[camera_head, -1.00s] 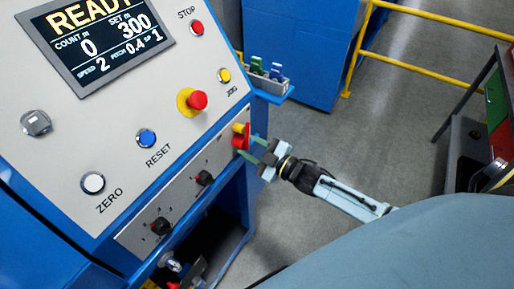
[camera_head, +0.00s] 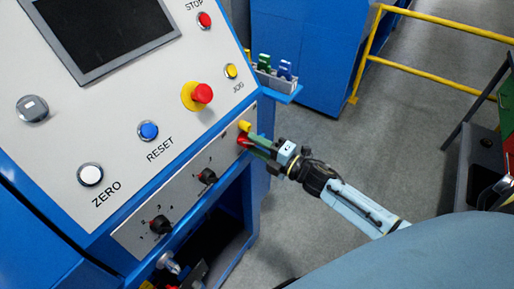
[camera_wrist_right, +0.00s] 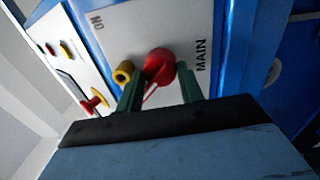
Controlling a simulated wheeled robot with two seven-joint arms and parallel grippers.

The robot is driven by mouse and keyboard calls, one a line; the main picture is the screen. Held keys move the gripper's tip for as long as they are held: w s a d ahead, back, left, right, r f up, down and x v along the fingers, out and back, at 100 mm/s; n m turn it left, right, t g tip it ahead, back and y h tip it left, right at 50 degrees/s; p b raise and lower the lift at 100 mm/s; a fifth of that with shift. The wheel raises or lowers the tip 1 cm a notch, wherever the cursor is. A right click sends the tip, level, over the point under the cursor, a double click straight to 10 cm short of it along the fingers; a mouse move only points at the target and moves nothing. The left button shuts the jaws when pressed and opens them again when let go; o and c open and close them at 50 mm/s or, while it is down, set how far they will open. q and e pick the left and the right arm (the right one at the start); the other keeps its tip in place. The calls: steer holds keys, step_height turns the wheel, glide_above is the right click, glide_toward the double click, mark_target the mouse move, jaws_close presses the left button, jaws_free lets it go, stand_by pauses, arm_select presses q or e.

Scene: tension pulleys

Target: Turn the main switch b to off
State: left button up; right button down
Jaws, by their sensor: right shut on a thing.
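The main switch is a red rotary handle (camera_head: 243,141) with a yellow part (camera_head: 244,126) beside it, at the right end of the lower grey panel. My right gripper (camera_head: 258,144) reaches it from the right, its green fingers at the red handle. In the right wrist view the red handle (camera_wrist_right: 159,66) sits between the two green fingers (camera_wrist_right: 160,92), next to the yellow part (camera_wrist_right: 123,72). The word MAIN shows to its right and a partly cut label at upper left. The right gripper is shut on the handle. The screen (camera_head: 105,30) is dark. My left gripper is not in view.
A small tray with coloured tags (camera_head: 273,75) juts out above the gripper.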

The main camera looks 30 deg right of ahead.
steer(key=shift+n+b, duration=0.35)
steer(key=shift+n, duration=0.75)
steer(key=shift+a+f, duration=0.15)
steer(key=c, duration=0.9)
jaws_free()
steer(key=shift+s, duration=0.1)
